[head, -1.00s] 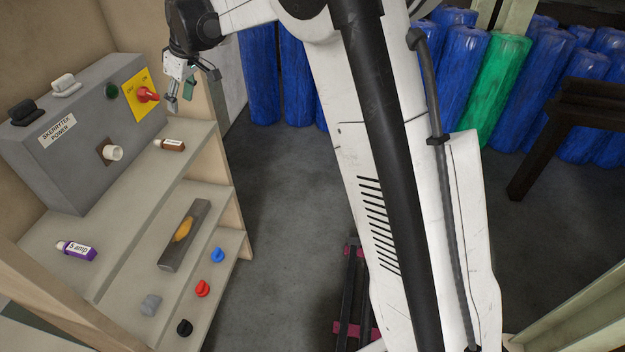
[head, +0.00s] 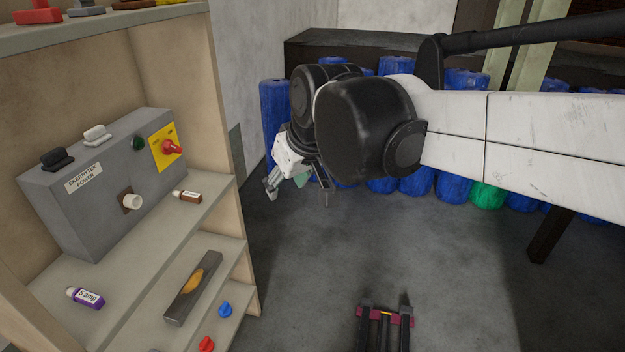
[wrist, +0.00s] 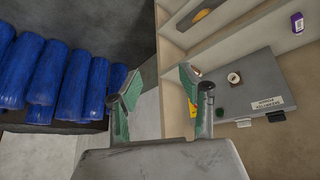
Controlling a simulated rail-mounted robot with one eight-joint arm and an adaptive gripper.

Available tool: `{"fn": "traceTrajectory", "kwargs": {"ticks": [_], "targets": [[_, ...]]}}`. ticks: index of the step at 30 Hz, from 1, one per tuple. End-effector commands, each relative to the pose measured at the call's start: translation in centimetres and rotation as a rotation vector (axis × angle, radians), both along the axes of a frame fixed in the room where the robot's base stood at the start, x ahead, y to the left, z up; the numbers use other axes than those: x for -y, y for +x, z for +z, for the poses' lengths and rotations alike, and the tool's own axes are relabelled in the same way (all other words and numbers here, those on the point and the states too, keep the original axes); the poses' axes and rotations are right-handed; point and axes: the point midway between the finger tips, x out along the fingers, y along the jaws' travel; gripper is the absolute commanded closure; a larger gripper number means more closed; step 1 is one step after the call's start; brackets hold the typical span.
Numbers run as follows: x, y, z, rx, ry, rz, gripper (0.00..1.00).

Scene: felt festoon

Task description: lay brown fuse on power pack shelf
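The brown fuse (head: 187,196), with a white cap and label, lies on its side on the power pack shelf (head: 150,248), near the shelf's right end. The grey power pack (head: 100,195) stands on the same shelf, just behind the fuse; it also shows in the wrist view (wrist: 255,88). My gripper (head: 298,190) is in the air to the right of the shelf unit, apart from the fuse. In the wrist view its two green-padded fingers (wrist: 160,88) are spread with nothing between them. The fuse is mostly hidden behind the right finger there.
A purple fuse (head: 86,297) lies at the shelf's front left. A lower step holds a grey bar with an orange middle (head: 192,288); blue (head: 225,309) and red (head: 206,343) knobs sit below. Blue rolls (head: 275,120) stand behind my arm.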

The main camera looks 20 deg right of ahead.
Motion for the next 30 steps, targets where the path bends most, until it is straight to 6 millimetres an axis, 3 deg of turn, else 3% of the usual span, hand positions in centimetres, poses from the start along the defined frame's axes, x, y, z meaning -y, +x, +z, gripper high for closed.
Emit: {"fn": "traceTrajectory", "kwargs": {"ticks": [1,6,12,18,30], "targets": [[0.5,-1.8,-0.6,0.008,0.002,-0.024,0.61],[2.1,-6.8,-2.7,0.039,0.019,-0.113,0.61],[3.3,-11.0,-5.4,0.068,0.034,-0.191,0.61],[3.8,-12.5,-6.6,0.081,0.041,-0.225,0.61],[3.8,-12.6,-7.3,0.082,0.043,-0.226,0.61]]}}
